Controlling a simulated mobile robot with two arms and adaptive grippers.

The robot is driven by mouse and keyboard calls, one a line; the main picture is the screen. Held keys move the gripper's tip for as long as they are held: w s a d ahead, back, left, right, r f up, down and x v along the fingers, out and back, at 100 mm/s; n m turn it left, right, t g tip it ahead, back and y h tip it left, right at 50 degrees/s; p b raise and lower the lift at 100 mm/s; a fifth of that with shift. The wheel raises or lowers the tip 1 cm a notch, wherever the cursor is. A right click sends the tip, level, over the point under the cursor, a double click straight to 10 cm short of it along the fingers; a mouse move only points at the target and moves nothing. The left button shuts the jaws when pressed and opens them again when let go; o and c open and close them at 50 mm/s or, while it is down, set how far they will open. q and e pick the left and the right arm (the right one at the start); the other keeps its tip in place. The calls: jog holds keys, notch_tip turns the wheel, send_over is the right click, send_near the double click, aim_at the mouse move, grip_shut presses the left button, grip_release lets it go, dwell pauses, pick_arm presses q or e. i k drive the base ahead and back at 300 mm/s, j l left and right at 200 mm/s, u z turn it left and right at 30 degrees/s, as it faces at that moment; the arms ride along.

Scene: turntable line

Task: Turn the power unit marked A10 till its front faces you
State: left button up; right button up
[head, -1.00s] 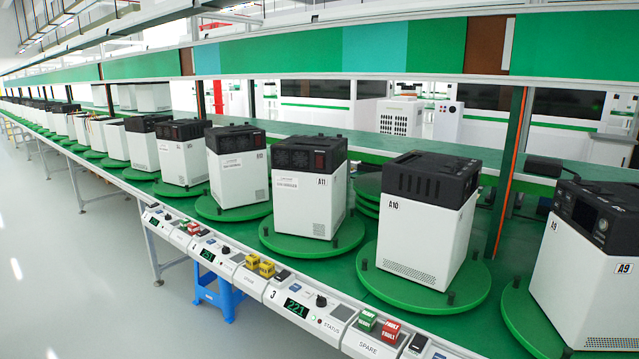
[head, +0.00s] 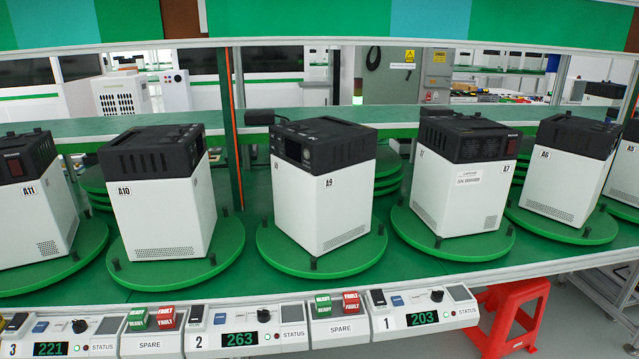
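The power unit marked A10 (head: 155,214) is a white box with a black top, standing upright left of the middle in the head view. It sits on a round green turntable (head: 228,246) with small black pegs at the rim. The side toward me is a plain white panel with the A10 label at its upper left and a vent grille low down. No display or front panel shows on that side. Neither of my grippers is in view.
Unit A11 (head: 42,215) stands on its turntable to the left, and unit A9 (head: 327,205) to the right. Units A7 (head: 455,190) and A6 (head: 562,178) follow. A control strip with displays and switches (head: 240,340) runs along the front edge. A red stool (head: 510,312) stands below right.

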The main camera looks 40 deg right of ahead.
aim_at(228, 241)
jog(key=i+l+u, duration=0.25)
jog(key=l, duration=1)
jog(key=l+u, duration=0.25)
jog(key=l, duration=1)
jog(key=j+z, duration=0.1)
jog(key=z, duration=0.25)
jog(key=i+j+z, duration=0.1)
jog(key=z, duration=0.25)
jog(key=j+z, duration=0.15)
jog(key=z, duration=0.2)
jog(key=i+j+z, duration=0.15)
jog(key=j+z, duration=0.3)
jog(key=j, duration=0.8)
jog(key=j+z, duration=0.45)
jog(key=j, duration=0.8)
jog(key=k+j, duration=0.1)
jog(key=j, duration=1.1)
jog(key=k+j, duration=0.15)
jog(key=j, duration=0.4)
jog(key=k+j, duration=0.1)
jog(key=j, duration=0.5)
jog(key=l+u, duration=0.1)
jog(key=u, duration=0.2)
jog(key=l+u, duration=0.25)
jog(key=j, duration=0.1)
